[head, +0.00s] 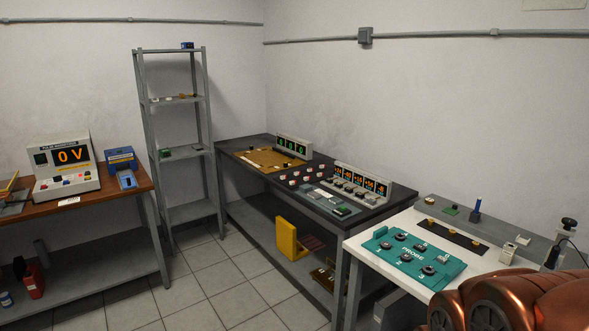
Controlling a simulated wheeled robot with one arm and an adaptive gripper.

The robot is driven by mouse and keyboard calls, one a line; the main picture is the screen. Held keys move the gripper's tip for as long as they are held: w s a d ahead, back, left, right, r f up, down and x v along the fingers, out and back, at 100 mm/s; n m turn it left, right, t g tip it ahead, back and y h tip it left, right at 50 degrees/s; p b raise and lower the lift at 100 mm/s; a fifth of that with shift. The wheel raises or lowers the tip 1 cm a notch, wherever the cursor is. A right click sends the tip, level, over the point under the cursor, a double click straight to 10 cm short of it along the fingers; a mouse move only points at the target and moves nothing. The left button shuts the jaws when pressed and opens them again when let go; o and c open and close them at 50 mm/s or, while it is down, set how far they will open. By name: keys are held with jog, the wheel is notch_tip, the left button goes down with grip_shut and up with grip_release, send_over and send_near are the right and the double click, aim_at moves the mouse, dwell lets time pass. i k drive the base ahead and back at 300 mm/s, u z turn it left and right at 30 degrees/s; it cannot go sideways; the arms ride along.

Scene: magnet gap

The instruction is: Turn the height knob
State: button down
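No knob is clearly marked as the height knob in the head view. A small stand with a black round knob (568,223) on top is at the far right, on the grey back part of the white bench, with a dark cable beside it. A teal panel (441,276) marked PROBE, with several dark round knobs or sockets and numbers, lies on the white bench to its left. My gripper is not in view; copper-coloured parts of my arm fill the lower right corner and hide part of the bench.
A dark bench (232,146) with displays and small parts stands in the middle. A grey shelf (187,152) stands behind it. A wooden-topped bench at left carries a meter (64,163) reading 0 V. The tiled floor (215,275) between the benches is clear.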

aim_at(569, 223)
jog(key=z, duration=0.75)
jog(key=k, duration=0.45)
jog(key=z, duration=0.6)
jog(key=i, duration=0.5)
